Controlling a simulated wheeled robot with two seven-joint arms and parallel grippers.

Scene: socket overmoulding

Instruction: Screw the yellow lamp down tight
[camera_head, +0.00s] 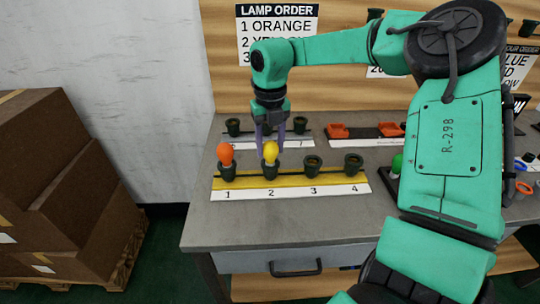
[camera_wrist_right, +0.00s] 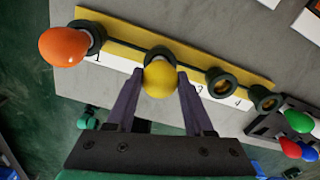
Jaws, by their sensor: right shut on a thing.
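The yellow lamp (camera_head: 270,152) stands in the socket marked 2 of the yellow strip (camera_head: 340,186). It also shows in the right wrist view (camera_wrist_right: 160,79), between the two fingers. My right gripper (camera_head: 270,150) reaches down from above and is shut on the yellow lamp. How deep the lamp sits in its socket cannot be told. An orange lamp (camera_head: 225,153) stands in socket 1, just left of the gripper; it is large in the right wrist view (camera_wrist_right: 64,46). Sockets 3 (camera_head: 313,165) and 4 (camera_head: 353,163) are empty. My left gripper is not in view.
A grey strip with dark sockets (camera_head: 300,126) stands behind the yellow one. Orange-red parts (camera_head: 338,131) lie at the back. A green lamp (camera_head: 397,163) is partly hidden by my right arm. A lamp order sign (camera_head: 277,22) hangs on the back board. The front of the table is clear.

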